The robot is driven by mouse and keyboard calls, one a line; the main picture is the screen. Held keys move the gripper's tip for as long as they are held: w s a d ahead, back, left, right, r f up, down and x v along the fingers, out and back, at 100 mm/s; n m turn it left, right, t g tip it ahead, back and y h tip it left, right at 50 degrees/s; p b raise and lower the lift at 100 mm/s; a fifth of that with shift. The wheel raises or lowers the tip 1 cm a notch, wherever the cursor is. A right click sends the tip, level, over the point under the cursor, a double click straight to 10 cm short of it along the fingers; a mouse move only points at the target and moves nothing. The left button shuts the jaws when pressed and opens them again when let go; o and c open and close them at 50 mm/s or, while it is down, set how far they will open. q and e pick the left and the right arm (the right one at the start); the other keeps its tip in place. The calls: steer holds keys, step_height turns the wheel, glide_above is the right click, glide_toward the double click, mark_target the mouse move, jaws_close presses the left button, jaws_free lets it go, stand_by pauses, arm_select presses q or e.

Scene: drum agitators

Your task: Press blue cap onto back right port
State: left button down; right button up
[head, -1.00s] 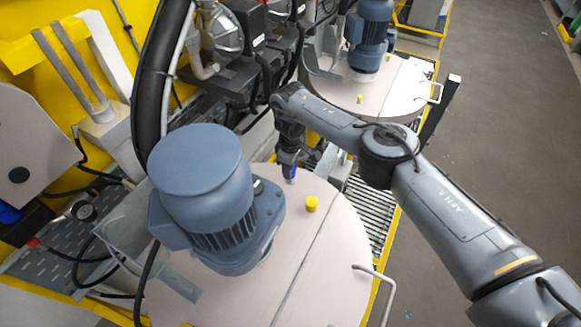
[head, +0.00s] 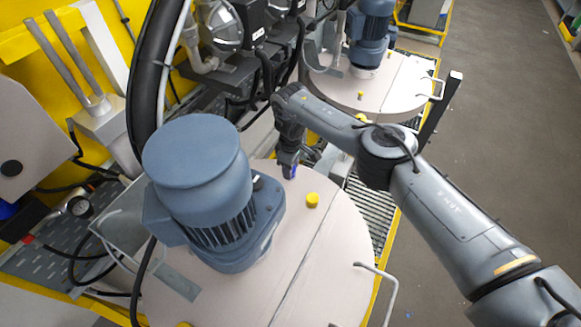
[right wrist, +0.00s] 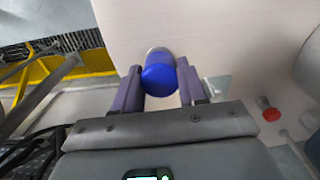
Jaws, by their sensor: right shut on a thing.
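A blue cap (right wrist: 158,78) sits between the two fingers of my right gripper (right wrist: 158,86) in the right wrist view. My right gripper is shut on it. A pale grey ring (right wrist: 157,51), likely a port, shows just past the cap against the drum lid. The cap overlaps the ring, and I cannot tell how far it is seated. In the head view my right gripper (head: 289,165) points down over the back of the near drum lid (head: 330,245), with a bit of the blue cap (head: 291,172) at its tips. My left gripper is not in view.
A blue-grey motor (head: 205,190) stands on the lid, left of my right gripper. A yellow cap (head: 312,200) sits on the lid in front of it. A red cap (right wrist: 270,113) shows in the right wrist view. A second drum (head: 385,90) stands behind.

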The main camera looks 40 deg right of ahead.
steer(key=shift+f, duration=0.2)
stand_by(0.3)
steer(key=shift+f+b, duration=0.4)
steer(key=shift+b, duration=0.1)
stand_by(0.4)
steer(key=o, duration=1.1)
steer(key=shift+r, duration=0.1)
step_height(320, 180, up, 4)
steer(key=p, duration=0.3)
steer(key=shift+p, duration=0.4)
